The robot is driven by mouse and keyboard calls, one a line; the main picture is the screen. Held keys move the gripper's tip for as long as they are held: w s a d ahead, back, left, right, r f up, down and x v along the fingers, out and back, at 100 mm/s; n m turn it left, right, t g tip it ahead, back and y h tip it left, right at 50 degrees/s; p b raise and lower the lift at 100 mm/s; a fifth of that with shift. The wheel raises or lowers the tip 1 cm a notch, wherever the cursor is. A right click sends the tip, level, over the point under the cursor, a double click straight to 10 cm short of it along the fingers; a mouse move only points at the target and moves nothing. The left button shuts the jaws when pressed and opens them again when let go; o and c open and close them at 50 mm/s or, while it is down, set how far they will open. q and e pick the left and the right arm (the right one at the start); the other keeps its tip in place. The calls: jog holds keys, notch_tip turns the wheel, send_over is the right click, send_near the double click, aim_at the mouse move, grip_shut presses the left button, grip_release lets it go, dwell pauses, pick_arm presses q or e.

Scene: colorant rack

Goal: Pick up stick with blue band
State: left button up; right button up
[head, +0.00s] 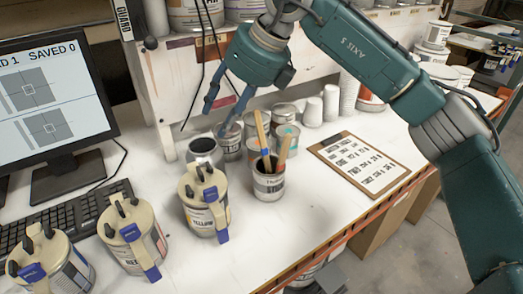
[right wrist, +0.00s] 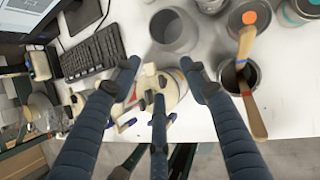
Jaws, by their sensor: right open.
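A small can (head: 269,187) on the white bench holds two wooden sticks, a left stick (head: 261,132) and a right stick (head: 286,148). A small blue patch shows low on the left stick, near the can's rim. The sticks also show at the right of the right wrist view, one leaning up (right wrist: 246,45) and one leaning down (right wrist: 252,112). My left gripper is not in view.
A yellow-labelled lidded can (head: 205,212) and other lidded cans stand left of the stick can. An open grey can (head: 204,148) is behind. A clipboard (head: 357,163) lies to the right. A monitor and keyboard (head: 70,215) are at left.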

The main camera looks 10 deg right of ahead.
aim_at(257, 120)
jog(key=w+d+r+m+h, duration=0.2)
jog(key=d+h, duration=0.1)
jog(key=d, duration=0.6)
jog(key=shift+t, duration=0.4)
jog(key=p+x, duration=0.1)
jog(key=x, duration=0.2)
jog(key=p+x, duration=0.1)
jog(key=x, duration=0.2)
jog(key=p+x, duration=0.1)
jog(key=x, duration=0.2)
jog(key=shift+w+d+r, duration=0.1)
jog(key=shift+w+d, duration=0.2)
jog(key=shift+d, duration=0.05)
jog(key=shift+w+f, duration=0.2)
jog(key=shift+f, duration=0.25)
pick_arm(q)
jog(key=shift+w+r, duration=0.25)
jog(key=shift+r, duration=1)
pick_arm(e)
jog(key=shift+a, duration=0.1)
jog(key=shift+c, duration=0.3)
jog(key=shift+r, duration=0.1)
jog(key=c, duration=0.9)
